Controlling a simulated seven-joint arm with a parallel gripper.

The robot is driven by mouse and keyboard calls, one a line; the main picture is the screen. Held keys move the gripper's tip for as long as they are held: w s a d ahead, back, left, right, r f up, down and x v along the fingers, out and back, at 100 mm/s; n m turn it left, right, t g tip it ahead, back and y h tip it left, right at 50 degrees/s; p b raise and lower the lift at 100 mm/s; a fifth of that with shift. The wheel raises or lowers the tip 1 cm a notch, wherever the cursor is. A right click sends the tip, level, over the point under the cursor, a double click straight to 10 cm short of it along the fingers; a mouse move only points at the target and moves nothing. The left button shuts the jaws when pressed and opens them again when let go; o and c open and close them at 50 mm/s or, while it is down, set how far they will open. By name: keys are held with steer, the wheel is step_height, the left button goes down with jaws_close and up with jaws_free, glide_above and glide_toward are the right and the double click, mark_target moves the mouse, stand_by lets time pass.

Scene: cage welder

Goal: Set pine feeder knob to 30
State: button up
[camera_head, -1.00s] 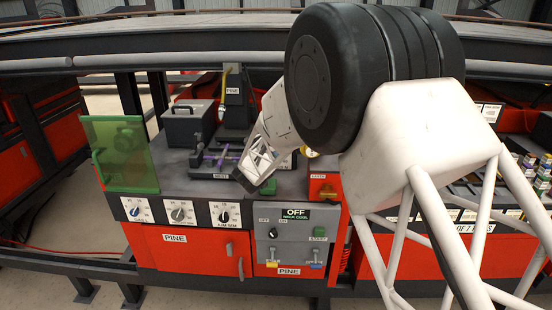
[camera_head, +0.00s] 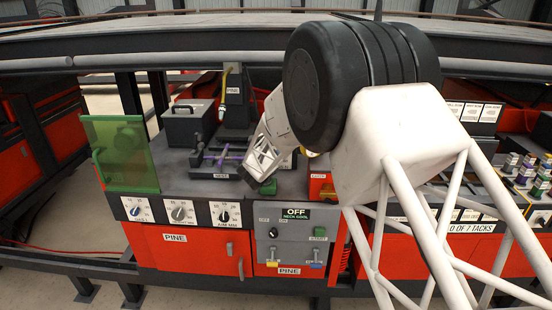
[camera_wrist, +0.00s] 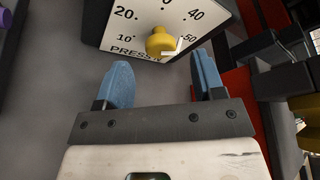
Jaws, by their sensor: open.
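My gripper (camera_head: 258,172) hangs over the bench of the station labelled PINE, right of a purple bar. In the wrist view its two blue fingers (camera_wrist: 163,72) are apart with nothing between them. A yellow knob (camera_wrist: 160,42) lies just beyond the fingertips, on a white dial plate (camera_wrist: 122,32) with visible marks 10, 20, 40 and 50. Its label is partly visible and starts PRESS. The knob's pale pointer is toward the 50 side. In the head view three dials sit on the front panel: blue (camera_head: 136,210), grey (camera_head: 179,212) and black (camera_head: 225,215); their labels are too small to read.
A green translucent panel (camera_head: 120,155) stands at the bench's left end, beside a grey box (camera_head: 187,124). A red cabinet (camera_head: 200,252) is below. Small parts (camera_head: 525,175) sit far right.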

steer(key=shift+x, duration=2.05)
steer(key=c, duration=0.9)
